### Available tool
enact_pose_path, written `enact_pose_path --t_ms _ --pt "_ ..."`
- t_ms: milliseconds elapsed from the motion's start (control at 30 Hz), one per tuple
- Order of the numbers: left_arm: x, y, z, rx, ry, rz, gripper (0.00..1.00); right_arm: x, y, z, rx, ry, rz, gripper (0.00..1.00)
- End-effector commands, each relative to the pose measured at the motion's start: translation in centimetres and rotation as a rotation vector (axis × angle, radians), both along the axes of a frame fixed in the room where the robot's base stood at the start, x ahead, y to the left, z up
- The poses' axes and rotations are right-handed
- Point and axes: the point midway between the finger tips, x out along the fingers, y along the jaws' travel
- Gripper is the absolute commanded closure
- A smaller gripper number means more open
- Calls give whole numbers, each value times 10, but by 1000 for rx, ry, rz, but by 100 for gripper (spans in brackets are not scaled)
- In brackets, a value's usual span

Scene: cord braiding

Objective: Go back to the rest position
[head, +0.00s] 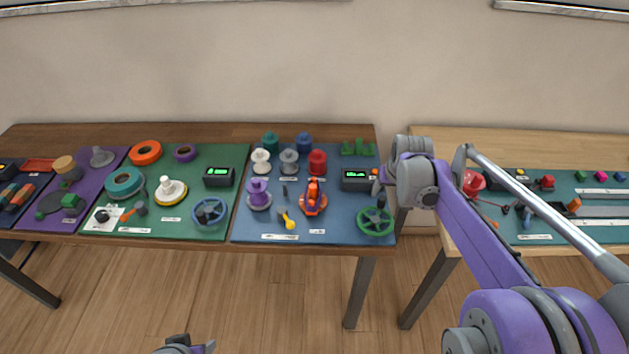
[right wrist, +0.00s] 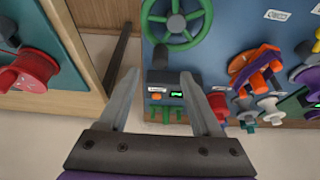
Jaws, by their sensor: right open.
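My right gripper (right wrist: 160,72) is open in the right wrist view, with its two grey fingers spread and nothing held between them. In the head view my right arm reaches in from the right, and its wrist is over the gap between the two tables. The fingers are hard to make out there. In the right wrist view a green handwheel (right wrist: 177,18) on a blue mat lies past the fingertips. In the head view the green handwheel (head: 376,221) is left of the wrist.
The dark wooden table (head: 300,133) holds a blue mat (head: 335,236) with several spools, a green mat (head: 182,226) with tape rolls, and a purple mat (head: 108,165). The lighter table (head: 435,148) on the right carries a teal mat with small parts. A narrow gap separates the tables.

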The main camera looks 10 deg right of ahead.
Motion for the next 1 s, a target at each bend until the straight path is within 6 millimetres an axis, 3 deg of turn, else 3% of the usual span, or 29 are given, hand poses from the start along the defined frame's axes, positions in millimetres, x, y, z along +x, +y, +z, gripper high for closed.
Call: enact_pose_path --t_ms 200,567,667,833,1000 --pt "1 0 3 0 -1 0 50 -13 3 32 0 0 0 34" --pt "1 0 4 0 -2 0 50 -25 12 43 0 -3 10 34" --pt "2 0 8 0 -3 0 50 -49 31 48 -2 -10 33 34" --pt "4 0 16 0 -8 0 50 -118 75 48 -5 -29 96 34" --pt "6 0 24 0 -12 0 50 -191 110 31 -8 -51 160 34"
